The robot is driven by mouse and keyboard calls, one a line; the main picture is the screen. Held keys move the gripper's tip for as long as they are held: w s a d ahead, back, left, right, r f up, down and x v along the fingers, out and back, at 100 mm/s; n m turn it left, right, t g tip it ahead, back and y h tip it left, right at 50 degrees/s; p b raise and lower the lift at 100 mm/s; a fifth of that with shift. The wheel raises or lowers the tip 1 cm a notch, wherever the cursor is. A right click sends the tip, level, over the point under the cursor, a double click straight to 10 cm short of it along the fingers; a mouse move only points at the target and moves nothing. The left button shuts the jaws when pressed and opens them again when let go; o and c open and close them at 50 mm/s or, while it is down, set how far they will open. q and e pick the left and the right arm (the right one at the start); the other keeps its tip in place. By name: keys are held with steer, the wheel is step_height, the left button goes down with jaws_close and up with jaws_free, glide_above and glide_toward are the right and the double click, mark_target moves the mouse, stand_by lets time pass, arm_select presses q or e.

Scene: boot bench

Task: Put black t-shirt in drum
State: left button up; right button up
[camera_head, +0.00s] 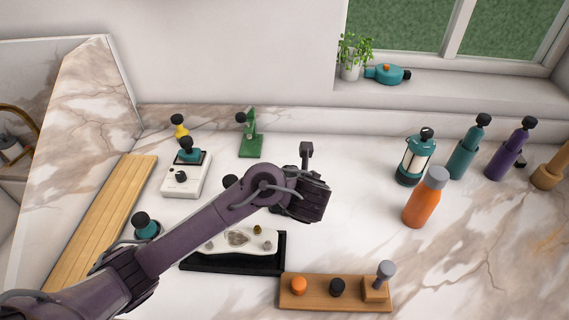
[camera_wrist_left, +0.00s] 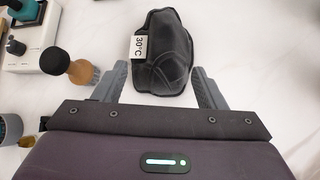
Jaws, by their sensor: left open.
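The black t-shirt is a dark folded bundle (camera_wrist_left: 165,55) with a white "30°C" tag (camera_wrist_left: 139,47), lying on the pale marble surface in the left wrist view. My left gripper (camera_wrist_left: 158,78) is open, with its two grey fingers on either side of the bundle's near end. I cannot tell whether they touch it. In the head view my left gripper (camera_head: 303,195) is over the middle of the counter, and I cannot make out the bundle apart from it. No drum can be made out. My right gripper is not in view.
An orange bottle (camera_head: 426,198) and a teal lantern (camera_head: 416,156) stand to the right. A wooden board with knobs (camera_head: 318,291) and a black tray (camera_head: 215,266) lie in front. A white box (camera_head: 187,176) and green stand (camera_head: 250,140) are behind left.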

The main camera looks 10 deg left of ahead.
arm_select(q)
steer(key=shift+w+a, duration=0.1)
steer(key=shift+w, duration=0.15)
steer(key=shift+b+x, duration=0.35)
steer(key=shift+x, duration=0.6)
steer(key=shift+w+a+f, duration=0.15)
steer(key=shift+w+f, duration=0.25)
steer(key=shift+w, duration=0.1)
steer(key=x, duration=0.2)
steer(key=b+x, duration=0.1)
steer(key=x, duration=0.1)
steer(key=shift+w+f, duration=0.15)
steer(key=shift+w, duration=0.2)
steer(key=shift+s, duration=0.1)
steer(key=shift+c, duration=1.3)
steer(key=c, duration=0.9)
